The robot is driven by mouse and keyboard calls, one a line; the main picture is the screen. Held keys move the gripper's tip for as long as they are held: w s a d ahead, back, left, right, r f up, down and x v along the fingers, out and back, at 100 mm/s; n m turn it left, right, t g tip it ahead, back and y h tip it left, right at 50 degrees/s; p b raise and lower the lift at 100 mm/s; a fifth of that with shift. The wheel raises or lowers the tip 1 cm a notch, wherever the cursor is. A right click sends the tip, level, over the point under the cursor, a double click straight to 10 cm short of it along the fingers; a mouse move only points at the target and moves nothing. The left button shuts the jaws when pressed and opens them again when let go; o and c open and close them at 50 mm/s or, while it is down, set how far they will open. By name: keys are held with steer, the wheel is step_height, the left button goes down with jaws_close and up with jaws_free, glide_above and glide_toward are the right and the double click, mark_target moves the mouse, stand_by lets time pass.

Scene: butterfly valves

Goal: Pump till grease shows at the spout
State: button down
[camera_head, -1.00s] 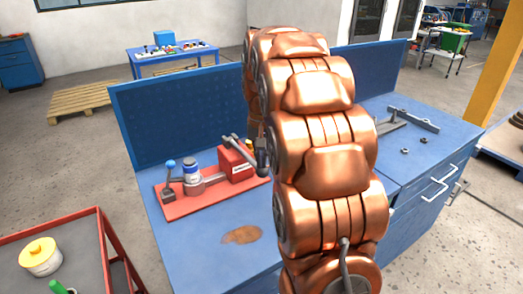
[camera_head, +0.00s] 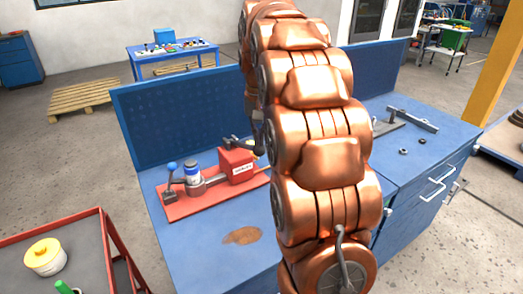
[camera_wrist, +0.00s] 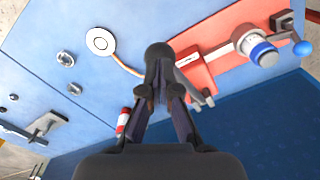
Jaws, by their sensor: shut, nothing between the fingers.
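The grease pump stands on a red base plate (camera_head: 190,207) on the blue bench. Its red labelled housing (camera_head: 236,165) carries a lever (camera_head: 238,145) that reaches toward my arm and ends in a dark grip. A blue-and-white canister (camera_head: 193,173) and a blue-knobbed part (camera_head: 171,167) stand to its left. My gripper (camera_wrist: 159,78) is shut and empty in the wrist view, its tips at a dark rounded end beside the red housing (camera_wrist: 193,71). I cannot tell whether they touch. My arm hides the gripper in the head view. A thin tan line runs from the housing toward a white disc (camera_wrist: 100,41); grease there is unclear.
A brown stain (camera_head: 242,236) marks the bench front. A blue back panel (camera_head: 185,117) rises behind the pump. A small red-and-white cylinder (camera_wrist: 122,122) lies near the gripper.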

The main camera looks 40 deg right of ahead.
stand_by(0.4)
steer(key=shift+s+f+b, duration=0.7)
steer(key=shift+f+b, duration=1.55)
steer(key=shift+f, duration=1.75)
steer(key=shift+w+r+p, duration=0.25)
steer(key=shift+r+p, duration=0.25)
steer(key=shift+r, duration=0.85)
steer(key=shift+w+r+p, duration=0.2)
steer(key=shift+r+p, duration=0.3)
steer(key=shift+r, duration=0.8)
steer(key=shift+w+r+p, duration=0.25)
steer(key=shift+r+p, duration=0.25)
steer(key=shift+r, duration=0.85)
steer(key=shift+r+p, duration=1.15)
steer(key=shift+r, duration=1.85)
